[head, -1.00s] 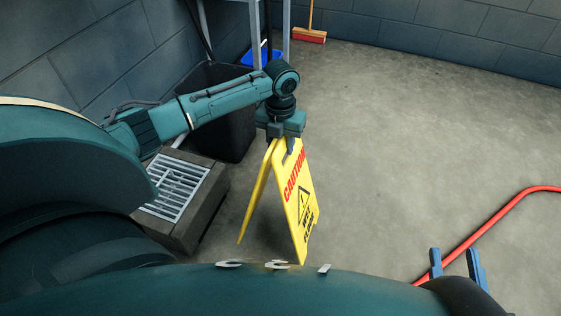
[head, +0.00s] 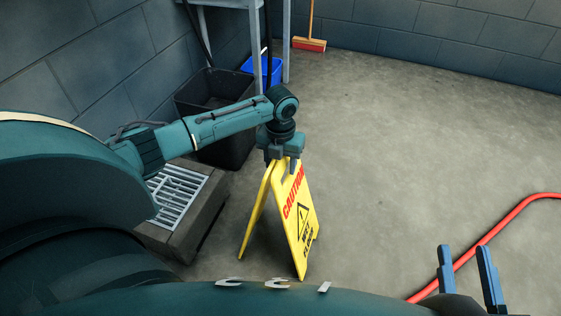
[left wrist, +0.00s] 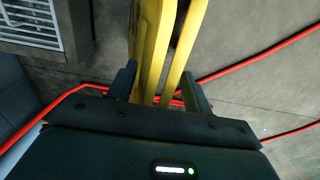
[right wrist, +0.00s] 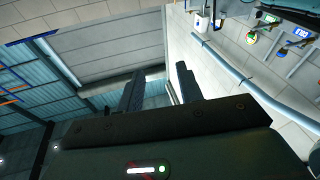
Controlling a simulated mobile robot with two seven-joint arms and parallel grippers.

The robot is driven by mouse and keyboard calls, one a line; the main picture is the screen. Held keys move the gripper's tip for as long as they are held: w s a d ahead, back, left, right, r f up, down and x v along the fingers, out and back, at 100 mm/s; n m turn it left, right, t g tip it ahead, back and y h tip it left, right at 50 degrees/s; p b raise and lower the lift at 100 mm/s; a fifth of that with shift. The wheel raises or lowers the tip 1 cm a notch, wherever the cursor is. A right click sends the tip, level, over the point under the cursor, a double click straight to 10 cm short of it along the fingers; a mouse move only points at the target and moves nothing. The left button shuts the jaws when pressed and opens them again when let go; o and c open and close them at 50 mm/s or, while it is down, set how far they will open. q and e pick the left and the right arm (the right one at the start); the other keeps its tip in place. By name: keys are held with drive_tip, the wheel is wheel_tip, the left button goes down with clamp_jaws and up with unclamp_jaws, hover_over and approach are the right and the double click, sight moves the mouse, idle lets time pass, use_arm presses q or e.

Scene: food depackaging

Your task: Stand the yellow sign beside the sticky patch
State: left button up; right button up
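The yellow sign (head: 303,222) is a folding caution board with its two panels spread into an A shape, upright, left of centre in the head view. My left gripper (head: 285,163) is shut on its top edge from above. The left wrist view shows the yellow panels (left wrist: 153,50) between the two fingers (left wrist: 160,92). I cannot tell whether the sign's feet touch the floor. My right gripper (head: 466,268) is open and empty at the lower right, pointing upward; its fingers (right wrist: 160,90) stand apart in the right wrist view. I cannot make out a sticky patch.
A floor grate (head: 178,196) in a raised dark surround lies left of the sign, with a black bin (head: 215,125) behind. A blue bucket (head: 268,70) and a broom (head: 309,44) stand farther back. A red hose (head: 510,219) crosses the right floor. The middle floor is clear.

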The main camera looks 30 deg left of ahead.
use_arm(q)
drive_tip(key=shift+o, duration=0.8)
use_arm(e)
drive_tip(key=shift+f, duration=0.2)
drive_tip(key=shift+d, duration=0.1)
use_arm(q)
wheel_tip(320, 180, up, 11)
drive_tip(key=p, duration=0.4)
drive_tip(key=shift+r, duration=0.2)
drive_tip(key=shift+r+p, duration=0.3)
drive_tip(key=shift+r, duration=0.1)
use_arm(e)
drive_tip(key=shift+s+d+f+g+h, duration=0.1)
drive_tip(key=shift+d+g+h, duration=0.2)
drive_tip(key=shift+d+h, duration=0.3)
drive_tip(key=shift+a, duration=0.1)
drive_tip(key=shift+s+a+n, duration=0.1)
drive_tip(key=shift+s+n, duration=0.05)
drive_tip(key=shift+n, duration=0.15)
